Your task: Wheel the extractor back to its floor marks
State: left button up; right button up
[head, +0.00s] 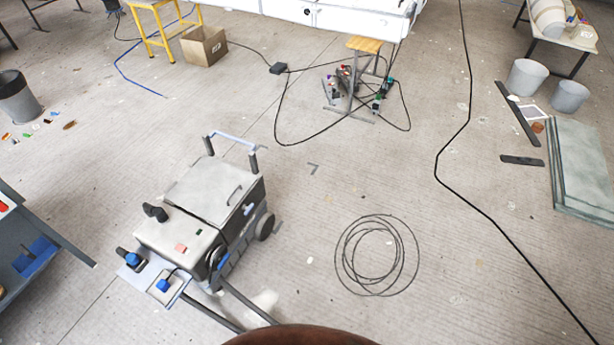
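The extractor (211,190) is a pale grey wheeled box with dark sides, left of centre in the head view. It stands upright on the floor at an angle, with a raised push handle (233,138) at its far end and a dark wheel (265,227) on its right side. A small grey corner mark (314,168) lies on bare floor to its right. Another short grey line shows beside the wheel; I cannot tell whether it is a mark. Other floor marks are not clear to me. Neither of my grippers is in view.
A coiled black cable (377,255) lies right of the extractor. A long black cable (437,165) crosses the floor farther right. A small wooden-topped stand (364,45) with cables stands beyond. A cardboard box (204,46) and bin (17,97) are at left. Floor between extractor and stand is mostly clear.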

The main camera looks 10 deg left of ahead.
aim_at(159, 240)
jog(key=z, duration=0.6)
jog(key=i, duration=3.85)
jog(key=u, duration=3.8)
jog(key=i, duration=0.8)
jog(key=z, duration=0.1)
